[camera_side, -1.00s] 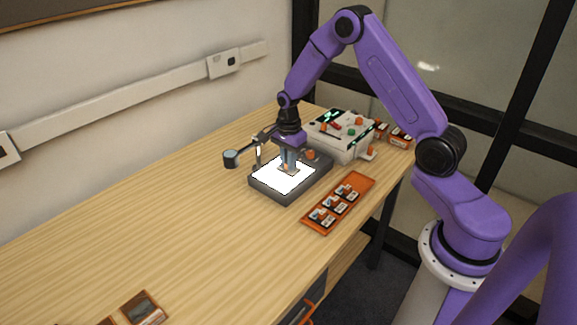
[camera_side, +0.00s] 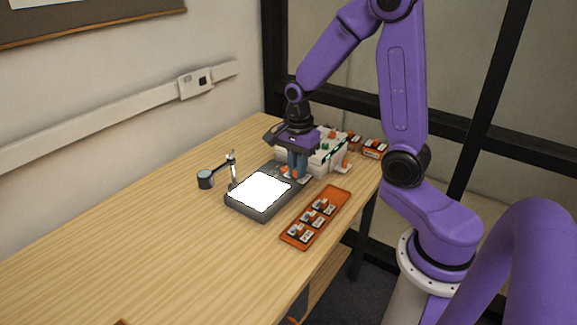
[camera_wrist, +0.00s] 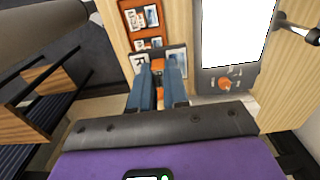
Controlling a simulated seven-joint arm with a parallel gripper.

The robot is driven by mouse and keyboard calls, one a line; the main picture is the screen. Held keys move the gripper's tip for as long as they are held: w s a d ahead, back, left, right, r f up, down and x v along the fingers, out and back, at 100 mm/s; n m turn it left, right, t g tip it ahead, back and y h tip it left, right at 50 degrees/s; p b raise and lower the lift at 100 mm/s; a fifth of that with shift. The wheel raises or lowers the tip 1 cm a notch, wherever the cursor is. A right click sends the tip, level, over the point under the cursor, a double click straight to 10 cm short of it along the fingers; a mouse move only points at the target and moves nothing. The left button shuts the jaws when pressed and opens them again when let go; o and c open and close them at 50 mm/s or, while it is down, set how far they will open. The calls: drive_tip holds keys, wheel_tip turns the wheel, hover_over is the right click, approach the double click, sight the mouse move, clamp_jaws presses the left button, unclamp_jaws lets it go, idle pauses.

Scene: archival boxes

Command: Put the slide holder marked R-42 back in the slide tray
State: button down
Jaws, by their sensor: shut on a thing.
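My gripper (camera_side: 296,176) is shut on a slide holder (camera_wrist: 170,60) and hangs at the far right edge of the light table. In the wrist view my blue fingers (camera_wrist: 159,95) close on an orange part of this holder. Its label begins with R; my fingers hide the rest. The orange slide tray (camera_side: 338,197) lies right of the light table, nearer the front table edge. Several slide holders stand in it, and its far end looks bare. The wrist view shows part of the tray (camera_wrist: 123,30) just beyond the held holder, with no clear overlap.
The light table (camera_side: 240,204) has a lit white panel and an orange knob (camera_wrist: 225,84). A small jointed arm with a round base (camera_side: 206,180) stands at its left. A white device (camera_side: 330,152) is behind my gripper. Orange boxes (camera_side: 373,149) sit at the far right. The table's near left is clear.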

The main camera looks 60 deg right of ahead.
drive_tip(key=shift+s+d, duration=0.2)
drive_tip(key=shift+s+d+f, duration=0.5)
drive_tip(key=shift+d+f, duration=1.5)
drive_tip(key=shift+d, duration=0.7)
drive_tip(key=shift+s+d+f, duration=0.45)
drive_tip(key=shift+d+f, duration=1.5)
drive_tip(key=shift+d, duration=0.75)
drive_tip(key=shift+s+d+f, duration=0.5)
drive_tip(key=shift+d+f, duration=1.5)
drive_tip(key=shift+d, duration=0.7)
drive_tip(key=shift+f, duration=0.15)
drive_tip(key=shift+f, duration=0.75)
drive_tip(key=shift+f, duration=0.1)
drive_tip(key=shift+f, duration=0.7)
drive_tip(key=shift+f, duration=0.15)
